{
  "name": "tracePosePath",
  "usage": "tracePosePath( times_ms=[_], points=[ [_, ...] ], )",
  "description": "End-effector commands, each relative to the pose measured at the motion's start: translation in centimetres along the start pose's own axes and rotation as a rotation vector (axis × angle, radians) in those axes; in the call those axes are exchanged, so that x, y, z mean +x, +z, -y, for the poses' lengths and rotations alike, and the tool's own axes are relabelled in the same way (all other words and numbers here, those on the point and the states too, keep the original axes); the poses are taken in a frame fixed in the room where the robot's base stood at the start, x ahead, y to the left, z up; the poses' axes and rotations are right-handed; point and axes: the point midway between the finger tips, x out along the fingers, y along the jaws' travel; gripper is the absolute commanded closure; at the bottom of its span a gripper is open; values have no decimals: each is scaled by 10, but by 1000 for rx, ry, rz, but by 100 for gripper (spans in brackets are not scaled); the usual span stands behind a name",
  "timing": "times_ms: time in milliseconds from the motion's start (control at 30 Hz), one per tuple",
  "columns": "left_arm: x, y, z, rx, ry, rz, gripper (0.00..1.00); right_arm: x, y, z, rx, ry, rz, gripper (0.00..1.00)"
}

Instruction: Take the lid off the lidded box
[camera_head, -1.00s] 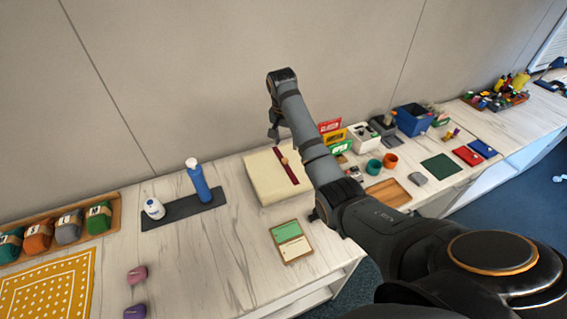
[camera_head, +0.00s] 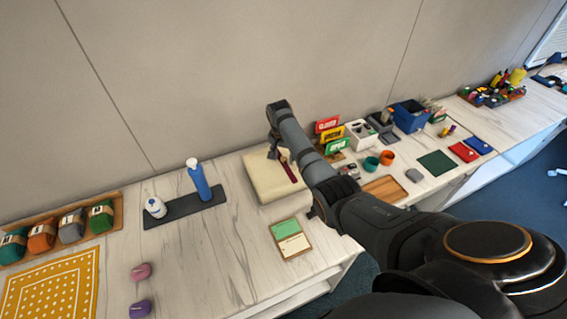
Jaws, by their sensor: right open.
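The lidded box (camera_head: 266,182) is cream, with a dark red strip (camera_head: 290,171) across its lid. It stands on the pale counter near the wall. My right arm reaches in from the lower right, and my right gripper (camera_head: 273,153) points down at the lid's far part, near the strip. It is open. The small knob on the lid is hidden behind the gripper, and I cannot tell whether the fingers touch it. My left gripper is not in view.
Left of the box, a blue bottle (camera_head: 199,182) and a white bottle (camera_head: 155,207) stand on a dark mat (camera_head: 184,207). A green-and-cream card tray (camera_head: 290,239) lies in front. Coloured signs (camera_head: 334,134) and a white box (camera_head: 360,135) stand to the right.

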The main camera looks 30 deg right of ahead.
Motion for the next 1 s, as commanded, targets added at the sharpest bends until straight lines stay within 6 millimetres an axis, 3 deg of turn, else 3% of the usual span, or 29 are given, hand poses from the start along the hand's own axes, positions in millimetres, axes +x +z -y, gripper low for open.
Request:
tracePosePath(
  times_ms=[33,400,767,1000],
  points=[
    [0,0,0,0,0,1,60,0,0,0,0,0,0,51],
    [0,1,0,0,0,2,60,0,0,0,0,0,0,100],
    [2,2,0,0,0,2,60,-2,-1,0,0,-1,-1,100],
    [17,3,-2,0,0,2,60,-32,-4,-1,0,-2,-3,100]
  ],
)
